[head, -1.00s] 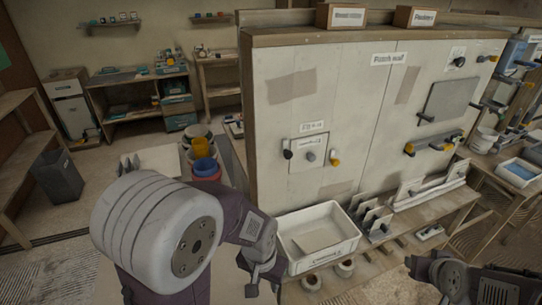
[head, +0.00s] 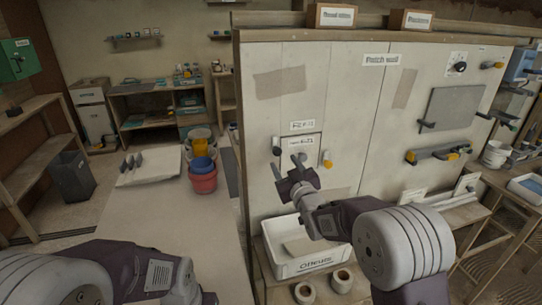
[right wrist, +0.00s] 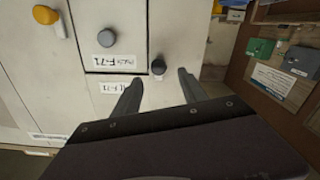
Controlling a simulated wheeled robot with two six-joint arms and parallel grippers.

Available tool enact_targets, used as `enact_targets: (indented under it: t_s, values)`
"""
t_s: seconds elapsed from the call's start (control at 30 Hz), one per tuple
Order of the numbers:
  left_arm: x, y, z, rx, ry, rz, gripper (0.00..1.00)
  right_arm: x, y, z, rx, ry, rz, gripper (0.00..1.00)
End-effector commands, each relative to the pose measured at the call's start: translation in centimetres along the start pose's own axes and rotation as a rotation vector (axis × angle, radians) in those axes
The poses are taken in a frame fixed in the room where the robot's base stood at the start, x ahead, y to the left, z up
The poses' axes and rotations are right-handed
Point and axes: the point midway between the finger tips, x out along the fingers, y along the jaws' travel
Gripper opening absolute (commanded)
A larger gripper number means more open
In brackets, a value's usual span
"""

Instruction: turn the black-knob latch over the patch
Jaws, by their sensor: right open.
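The black-knob latch (head: 276,150) is on the left edge of the small patch panel (head: 313,145) in the pale wall. In the right wrist view, where the wall appears upside down, its black knob (right wrist: 158,67) shows near the panel's corner. My right gripper (head: 287,166) is open just in front of the wall, near the knob. In the right wrist view its fingertips (right wrist: 158,84) straddle the knob's line, and the knob appears just beyond them, not gripped. My left arm is at the lower left; its gripper is out of view.
A grey knob (right wrist: 106,37) is on the panel, and a yellow-knob latch (head: 328,163) is at its right edge. A white bin (head: 295,262) stands below the wall. Stacked buckets (head: 202,175) stand left of it. A grey board (head: 456,108) hangs further right.

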Motion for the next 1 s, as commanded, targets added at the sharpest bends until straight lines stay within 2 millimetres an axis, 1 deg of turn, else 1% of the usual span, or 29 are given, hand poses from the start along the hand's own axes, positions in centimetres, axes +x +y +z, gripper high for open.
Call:
enact_targets:
  t_s: [0.07,0.3,0.4,0.5,0.63,0.87,0.9,0.97,1.0]
  values:
    - [-0.3,0.0,0.0,0.000,0.000,0.000,0.36,0.7,0.1,-0.1,0.000,0.000,0.000,0.50]
    - [-1.4,0.0,-0.1,0.000,0.000,0.000,0.36,5.6,0.1,-0.2,0.001,-0.001,0.000,0.50]
    - [-1.7,0.0,-0.2,0.000,0.000,0.000,0.36,7.2,0.1,-0.2,0.001,-0.001,0.001,0.50]
    - [-1.9,0.0,-0.2,0.000,0.000,0.000,0.36,8.2,0.1,-0.1,0.001,-0.001,0.001,0.50]
    - [-2.0,0.0,-0.2,0.000,0.000,0.000,0.36,8.9,0.1,0.0,0.001,-0.002,0.001,0.50]
    - [-1.9,0.0,-0.2,0.000,0.000,0.000,0.36,8.9,0.1,0.0,0.001,-0.002,0.001,0.50]
    - [-1.9,0.0,-0.2,0.000,0.000,0.000,0.36,8.9,0.1,0.0,0.001,-0.002,0.001,0.39]
    - [-1.9,0.0,-0.2,0.000,0.000,0.000,0.36,8.9,0.1,0.0,0.001,-0.002,0.001,0.22]
    - [-1.9,0.0,-0.2,0.000,0.000,0.000,0.36,8.9,0.1,0.0,0.001,-0.002,0.001,0.11]
